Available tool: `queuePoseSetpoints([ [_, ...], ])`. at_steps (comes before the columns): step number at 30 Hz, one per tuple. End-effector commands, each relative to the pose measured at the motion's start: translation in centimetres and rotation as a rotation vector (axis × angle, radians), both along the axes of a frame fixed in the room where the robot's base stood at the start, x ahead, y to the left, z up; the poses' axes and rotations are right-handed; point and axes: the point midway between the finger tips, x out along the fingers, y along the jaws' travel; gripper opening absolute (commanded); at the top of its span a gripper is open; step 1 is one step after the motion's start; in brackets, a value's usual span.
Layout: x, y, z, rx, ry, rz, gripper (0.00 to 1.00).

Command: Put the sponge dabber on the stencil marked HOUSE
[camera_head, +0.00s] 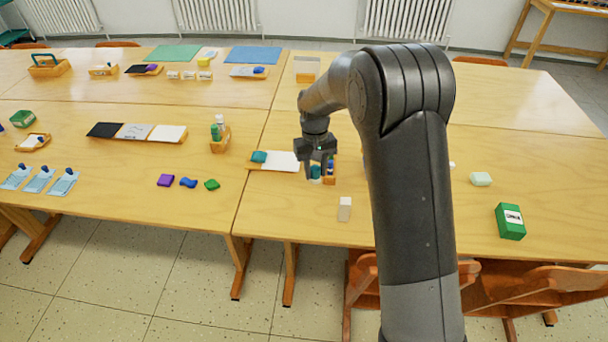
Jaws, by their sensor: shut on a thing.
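My gripper (315,171) is over the middle table, beside a small wooden holder (330,174). Its fingers are shut on a small teal and white thing (315,174). That thing is too small and covered to tell whether it is the sponge dabber. Three light blue cards that look like stencils lie in a row at the left table's front edge: a left one (15,179), a middle one (37,182) and a right one (62,185). Each has a small dark blue piece at its top. Their markings are too small to read, so I cannot tell which says HOUSE.
A pale upright block (345,209) stands in front. Purple (166,181), blue (188,182) and green (212,184) pieces lie on the left table. A bottle holder (220,142) stands behind them. My arm hides part of the right table.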

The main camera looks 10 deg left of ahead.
Motion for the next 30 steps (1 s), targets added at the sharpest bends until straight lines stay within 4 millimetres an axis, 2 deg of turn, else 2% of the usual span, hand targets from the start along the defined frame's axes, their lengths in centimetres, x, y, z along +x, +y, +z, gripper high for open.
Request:
queuePoseSetpoints([
  [7, 0.0, -1.7, 0.6, 0.0, 0.0, 0.0, 0.1],
  [11, 0.1, -4.8, 0.7, -0.001, -0.002, 0.003, 0.1],
  [17, -0.5, -13.9, 0.9, -0.001, -0.006, 0.024, 0.1],
  [21, -2.0, -20.4, 1.0, -0.001, -0.006, 0.046, 0.1],
  [24, -3.5, -24.6, 1.0, -0.001, -0.005, 0.06, 0.1],
  [27, -5.0, -28.0, 1.1, -0.002, -0.004, 0.076, 0.1],
  [30, -6.3, -30.4, 1.1, -0.001, -0.002, 0.088, 0.1],
])
